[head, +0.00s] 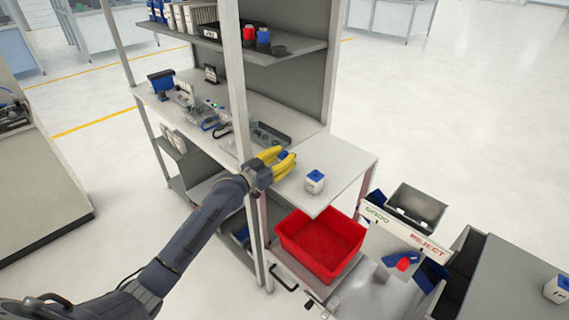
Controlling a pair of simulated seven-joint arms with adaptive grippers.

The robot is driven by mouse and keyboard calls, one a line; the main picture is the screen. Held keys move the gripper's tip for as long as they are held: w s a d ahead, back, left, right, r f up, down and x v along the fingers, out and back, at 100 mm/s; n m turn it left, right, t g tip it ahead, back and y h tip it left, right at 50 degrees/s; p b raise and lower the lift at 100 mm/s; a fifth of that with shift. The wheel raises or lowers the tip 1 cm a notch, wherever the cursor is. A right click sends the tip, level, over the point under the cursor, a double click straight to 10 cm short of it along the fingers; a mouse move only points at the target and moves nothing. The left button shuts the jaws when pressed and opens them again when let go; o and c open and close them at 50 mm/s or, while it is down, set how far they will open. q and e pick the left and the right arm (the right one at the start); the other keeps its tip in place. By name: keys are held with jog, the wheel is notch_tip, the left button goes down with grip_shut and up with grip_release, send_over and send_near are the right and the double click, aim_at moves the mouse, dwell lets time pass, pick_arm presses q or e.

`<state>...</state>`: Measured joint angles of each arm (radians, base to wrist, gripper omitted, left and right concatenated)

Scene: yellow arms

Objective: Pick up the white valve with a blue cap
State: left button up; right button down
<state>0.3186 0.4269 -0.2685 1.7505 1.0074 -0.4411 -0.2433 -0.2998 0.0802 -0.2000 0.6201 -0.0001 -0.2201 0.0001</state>
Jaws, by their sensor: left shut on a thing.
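My left gripper (284,163) has yellow fingers and is above the workbench side shelf (345,160). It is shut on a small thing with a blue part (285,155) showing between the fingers. The fingers hide most of this thing, so I cannot tell whether it is the white valve with a blue cap. A white block-shaped item with a blue top (315,182) stands upright on the side shelf, right of the gripper and apart from it. My right gripper is not in view.
A red bin (320,243) sits below the shelf's front edge. Bins marked GOOD and REJECT (408,227) are at the right. Another white-and-blue item (557,289) is at far right.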

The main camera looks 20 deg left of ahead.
pick_arm(q)
jog(key=shift+r, duration=0.1)
dwell(0.3)
notch_tip(320, 180, up, 20)
dwell(0.7)
